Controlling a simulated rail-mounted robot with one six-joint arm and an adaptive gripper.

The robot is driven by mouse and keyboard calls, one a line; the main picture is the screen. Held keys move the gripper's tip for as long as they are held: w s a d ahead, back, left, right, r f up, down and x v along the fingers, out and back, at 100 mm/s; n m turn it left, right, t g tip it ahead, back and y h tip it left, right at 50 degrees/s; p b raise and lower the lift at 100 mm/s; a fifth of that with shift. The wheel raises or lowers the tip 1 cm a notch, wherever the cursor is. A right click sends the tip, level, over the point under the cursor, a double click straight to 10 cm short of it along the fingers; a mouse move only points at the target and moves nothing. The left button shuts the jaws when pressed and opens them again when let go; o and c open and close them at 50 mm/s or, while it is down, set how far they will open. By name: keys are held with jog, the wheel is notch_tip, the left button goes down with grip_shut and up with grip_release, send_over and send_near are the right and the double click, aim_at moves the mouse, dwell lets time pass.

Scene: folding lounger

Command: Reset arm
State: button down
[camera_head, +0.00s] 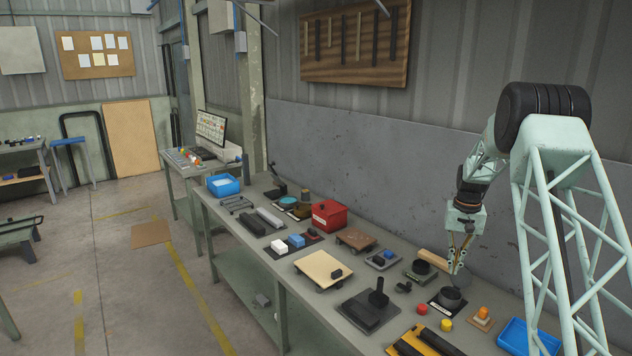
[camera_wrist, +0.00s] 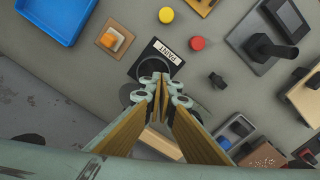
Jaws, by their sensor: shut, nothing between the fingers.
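My gripper (camera_head: 456,269) hangs over the right part of the long workbench (camera_head: 262,262), pointing down. In the wrist view, the fingertips of my gripper (camera_wrist: 161,80) are together with nothing between them. Below the tips is a black pad labelled PAINT (camera_wrist: 160,52) with a dark round piece on it, partly hidden by the fingers. The same pad (camera_head: 437,309) shows in the head view near my gripper, with the dark round piece (camera_head: 451,296) on it. I cannot tell the exact gap between tips and pad.
A yellow button (camera_wrist: 166,15), a red button (camera_wrist: 197,43), an orange-topped block (camera_wrist: 117,39) and a blue tray (camera_wrist: 62,12) surround the pad. A wooden bar (camera_head: 433,261) lies behind my gripper. A red box (camera_head: 329,216) stands further left. The wall is close behind.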

jog(key=s+a+r+b, duration=0.1)
jog(key=s+a+r, duration=0.2)
jog(key=r, duration=0.3)
jog(key=s+a+r+n, duration=0.1)
jog(key=s+a+r, duration=0.2)
jog(key=r, duration=0.2)
jog(key=s+a+r+b, duration=0.1)
jog(key=s+a+r, duration=0.2)
jog(key=r, duration=0.3)
jog(key=s+a+r+n+t+b, duration=0.1)
jog(key=s+a+r, duration=0.45)
jog(key=s, duration=0.25)
jog(key=s+a+r+t+b, duration=0.1)
jog(key=s+a+r, duration=0.3)
jog(key=s+r, duration=0.25)
jog(key=s+a+r+n+b, duration=0.15)
jog(key=s+a, duration=0.25)
jog(key=s, duration=0.6)
jog(key=s+a+r+b, duration=0.1)
jog(key=s+a+r, duration=0.15)
jog(key=s, duration=0.85)
jog(key=s+a+f+t+b, duration=0.1)
jog(key=s+a+f, duration=0.1)
jog(key=s, duration=0.8)
jog(key=s+a+f+b, duration=0.1)
jog(key=s+f, duration=0.3)
jog(key=s, duration=0.7)
jog(key=shift+a+f+n+t, duration=0.25)
jog(key=shift+a+n+t, duration=0.2)
jog(key=shift+a, duration=0.3)
